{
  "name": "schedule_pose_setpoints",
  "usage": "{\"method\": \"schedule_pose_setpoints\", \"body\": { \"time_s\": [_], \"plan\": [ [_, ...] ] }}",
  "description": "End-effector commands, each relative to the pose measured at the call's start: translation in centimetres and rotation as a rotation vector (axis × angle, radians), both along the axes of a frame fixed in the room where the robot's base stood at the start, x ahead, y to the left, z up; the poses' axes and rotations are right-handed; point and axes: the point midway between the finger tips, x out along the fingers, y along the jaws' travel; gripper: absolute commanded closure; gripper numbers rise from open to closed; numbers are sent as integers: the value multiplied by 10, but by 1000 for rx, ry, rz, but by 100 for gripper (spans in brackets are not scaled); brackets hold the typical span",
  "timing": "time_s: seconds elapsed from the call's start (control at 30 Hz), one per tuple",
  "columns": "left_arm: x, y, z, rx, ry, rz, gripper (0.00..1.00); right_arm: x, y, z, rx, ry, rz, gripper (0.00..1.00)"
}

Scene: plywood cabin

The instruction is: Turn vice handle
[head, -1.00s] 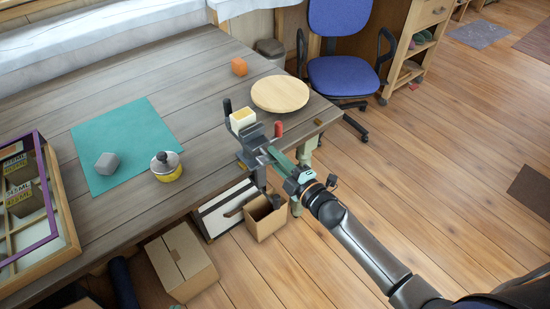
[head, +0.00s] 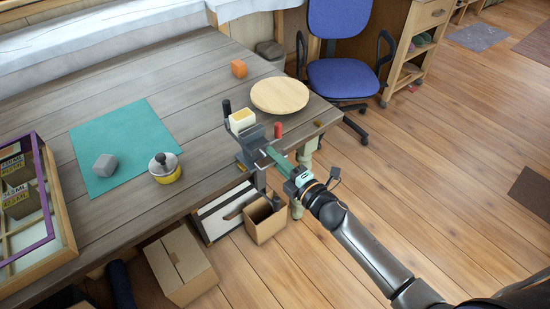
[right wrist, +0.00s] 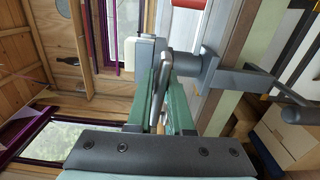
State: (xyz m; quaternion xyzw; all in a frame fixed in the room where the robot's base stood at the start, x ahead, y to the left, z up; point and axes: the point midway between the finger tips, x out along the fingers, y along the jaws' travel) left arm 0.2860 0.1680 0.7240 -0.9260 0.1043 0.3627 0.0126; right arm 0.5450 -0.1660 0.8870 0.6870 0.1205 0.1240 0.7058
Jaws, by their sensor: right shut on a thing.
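The grey vice (head: 250,143) is fixed at the front edge of the workbench. A pale block with a yellow top (head: 242,121) sits at its jaws. My right gripper (head: 270,153), with green fingers, reaches the front of the vice from the lower right. In the right wrist view the fingers (right wrist: 163,90) are shut on the metal vice handle (right wrist: 163,68), a bar lying between them. The vice's grey body (right wrist: 207,68) is just beyond. In the head view the gripper hides the held part of the handle. My left gripper is out of view.
Cardboard boxes (head: 180,265) stand below.

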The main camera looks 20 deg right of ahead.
Motion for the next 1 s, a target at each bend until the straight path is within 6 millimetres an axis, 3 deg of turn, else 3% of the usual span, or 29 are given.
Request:
{"method": "schedule_pose_setpoints", "body": {
  "time_s": [1.0],
  "plan": [
    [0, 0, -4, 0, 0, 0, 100, -1, 3, 2, -105, -41, 7, 100]
  ]
}}
